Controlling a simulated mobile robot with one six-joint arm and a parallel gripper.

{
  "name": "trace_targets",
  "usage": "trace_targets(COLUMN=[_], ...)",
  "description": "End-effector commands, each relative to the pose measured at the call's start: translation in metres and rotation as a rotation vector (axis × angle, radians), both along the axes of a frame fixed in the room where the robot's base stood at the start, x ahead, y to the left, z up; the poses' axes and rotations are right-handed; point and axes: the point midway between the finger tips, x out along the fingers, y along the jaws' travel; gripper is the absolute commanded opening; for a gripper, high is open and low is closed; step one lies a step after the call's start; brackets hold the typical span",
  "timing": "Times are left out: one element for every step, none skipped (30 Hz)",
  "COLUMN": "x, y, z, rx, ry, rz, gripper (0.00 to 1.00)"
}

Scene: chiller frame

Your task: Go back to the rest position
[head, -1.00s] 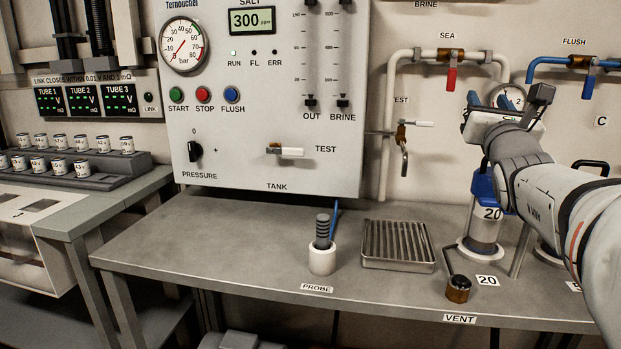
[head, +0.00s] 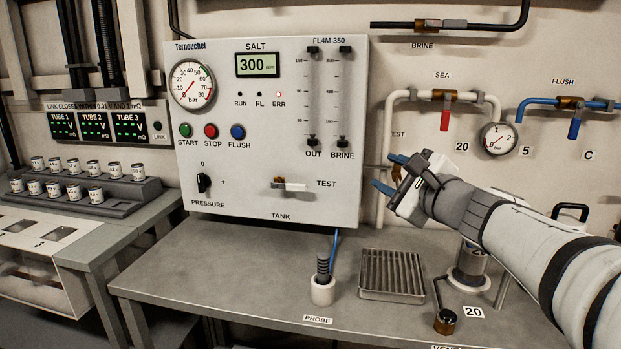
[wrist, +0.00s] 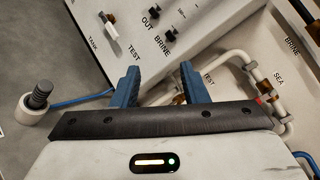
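My gripper (head: 388,173) is raised in front of the panel wall, right of the TEST control. Its two blue fingers stand apart with nothing between them; the wrist view shows the same open gap (wrist: 160,78). My forearm crosses the right side of the head view. It hides the upper part of the cylinder (head: 472,262) at the 20 label, whose lower part and pale base show on the bench.
The control panel (head: 340,195) stands left of my gripper. The SEA valve (head: 445,118) and round gauge (head: 498,139) are on the wall nearby. The bench holds the probe holder (head: 323,290), slatted tray (head: 363,292) and vent knob (head: 446,321). The bench's left part is bare.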

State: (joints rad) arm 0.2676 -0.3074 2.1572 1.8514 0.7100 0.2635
Motion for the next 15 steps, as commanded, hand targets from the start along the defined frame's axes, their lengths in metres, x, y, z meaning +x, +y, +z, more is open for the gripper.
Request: trace_targets(x=[-0.009,-0.015,-0.024,-0.030,-0.037,-0.047,-0.055,-0.063,-0.075,-0.083,-0.092,-0.104,-0.112,-0.122,-0.133], y=[0.015,0.023,0.033,0.039,0.045,0.052,0.056,0.059,0.062,0.064,0.065,0.065,0.064,0.062,0.059], z=[0.006,0.001,-0.005,-0.011,-0.016,-0.023,-0.029,-0.034,-0.041,-0.046,-0.050,-0.056,-0.060,-0.064,-0.069], rx=[-0.102,-0.168,-0.256,-0.321,-0.388,-0.473,-0.538,-0.604,-0.688,-0.753,-0.817,-0.901,-0.965,-1.028,-1.111], ry=[0.026,0.041,0.060,0.075,0.089,0.106,0.119,0.130,0.147,0.158,0.170,0.184,0.193,0.204,0.216], rz=[0.056,0.092,0.142,0.179,0.217,0.269,0.310,0.350,0.404,0.446,0.490,0.547,0.590,0.635,0.695], gripper=[0.40,0.40,0.40,0.40,0.40,0.40,0.40,0.40,0.40,0.40,0.40,0.40,0.40,0.40,0.40])
